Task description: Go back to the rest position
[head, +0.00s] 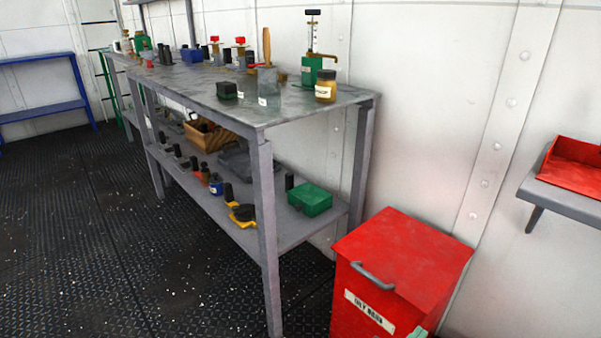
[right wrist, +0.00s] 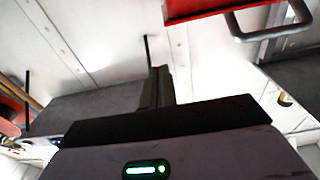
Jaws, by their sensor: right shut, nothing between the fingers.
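My right gripper (right wrist: 158,86) shows in the right wrist view, its dark fingers together above the dark gripper body, with nothing seen between them. In the head view I cannot make it out clearly; a small pale green shape (head: 418,333) lies at the bottom edge by the red bin, and I cannot tell what it is. My left gripper is not in view.
A red lidded bin (head: 405,258) with a grey handle stands right of a long grey workbench (head: 290,108) holding bottles and tools. A wall shelf (head: 562,196) bears a red tray (head: 572,172). A blue rack (head: 40,112) stands far left. The deck (head: 110,230) left of the bench is clear.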

